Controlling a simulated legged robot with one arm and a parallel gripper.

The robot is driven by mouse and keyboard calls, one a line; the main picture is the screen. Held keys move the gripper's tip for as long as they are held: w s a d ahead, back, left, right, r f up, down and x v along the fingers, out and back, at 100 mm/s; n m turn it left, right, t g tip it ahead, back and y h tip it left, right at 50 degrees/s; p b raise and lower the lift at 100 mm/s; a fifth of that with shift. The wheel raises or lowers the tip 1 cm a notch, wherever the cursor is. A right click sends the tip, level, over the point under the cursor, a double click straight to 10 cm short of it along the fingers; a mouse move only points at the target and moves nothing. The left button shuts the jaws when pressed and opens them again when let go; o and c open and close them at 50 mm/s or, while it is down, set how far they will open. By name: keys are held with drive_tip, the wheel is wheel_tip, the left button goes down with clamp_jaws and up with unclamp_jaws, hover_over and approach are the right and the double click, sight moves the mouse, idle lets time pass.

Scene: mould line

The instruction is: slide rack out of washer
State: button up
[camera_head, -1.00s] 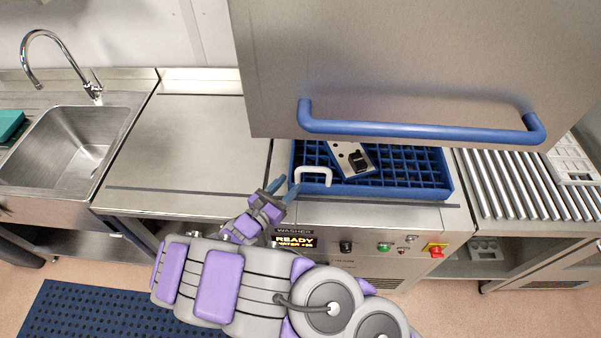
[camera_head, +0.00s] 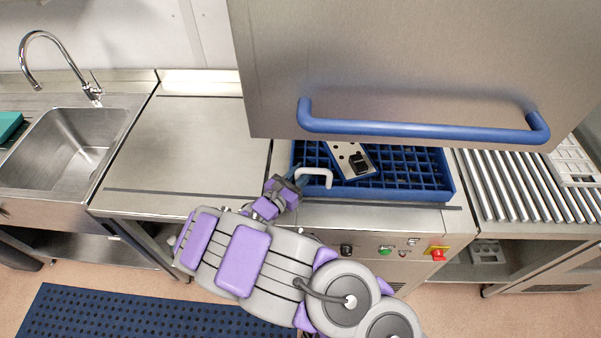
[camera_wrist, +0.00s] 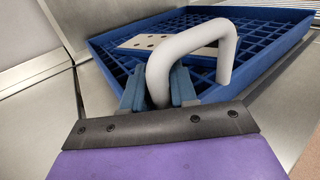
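The blue gridded rack (camera_head: 410,194) sits in the washer (camera_head: 330,222) beneath the raised hood. It also shows in the wrist view (camera_wrist: 268,52). A white handle (camera_head: 314,171) stands up at the left of its front edge. My gripper (camera_head: 299,182) is at this handle. In the wrist view, the blue fingers (camera_wrist: 158,88) stand on both sides of the left leg of the handle (camera_wrist: 188,42) with no clear gap, so it looks shut on it. A pale plate with holes (camera_head: 342,156) lies tilted in the rack.
The steel hood (camera_head: 400,60) with a blue bar handle (camera_head: 420,130) hangs above the rack. A bare steel counter (camera_head: 190,145) lies left, then a sink (camera_head: 70,145). A roller table (camera_head: 510,185) lies right. A red button (camera_head: 438,254) is on the front panel.

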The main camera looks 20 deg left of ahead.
clamp_jaws()
drive_tip(key=shift+a, duration=0.1)
